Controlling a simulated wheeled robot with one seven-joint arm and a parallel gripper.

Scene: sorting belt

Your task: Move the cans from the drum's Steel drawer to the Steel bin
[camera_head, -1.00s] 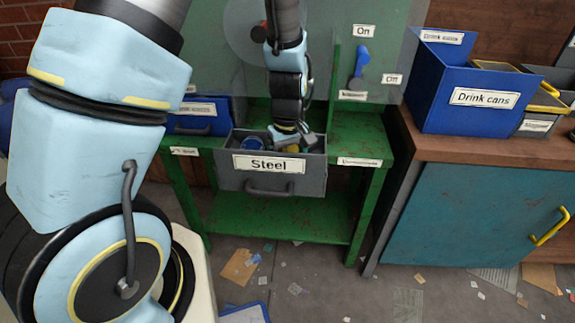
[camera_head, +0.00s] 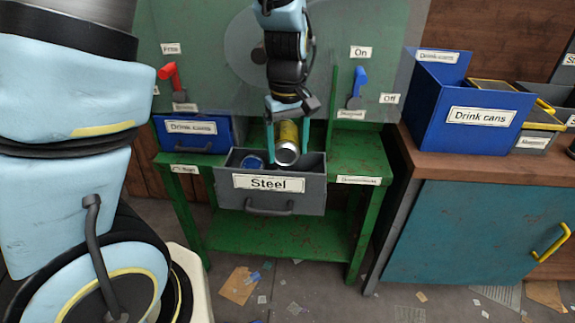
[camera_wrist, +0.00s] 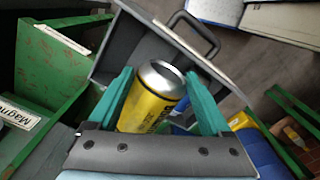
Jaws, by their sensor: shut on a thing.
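My gripper (camera_head: 288,138) is shut on a yellow can (camera_head: 289,134) with a silver end. It holds the can above the grey Steel drawer (camera_head: 305,199). In the wrist view the yellow can (camera_wrist: 153,100) sits between the two teal fingers, with the drawer (camera_wrist: 130,50) behind it. A blue can (camera_head: 252,162) lies in the left part of the drawer. The wrist view shows only a bit of blue behind the right finger. No bin labelled Steel can be clearly read in view.
A blue Drink cans drawer (camera_head: 190,142) is left of the Steel drawer on the green stand (camera_head: 345,172). A blue Drink cans bin (camera_head: 470,105) and a grey bin (camera_head: 531,141) stand on the right cabinet (camera_head: 455,172). A red lever (camera_head: 170,76) and a blue lever (camera_head: 357,84) flank the drum.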

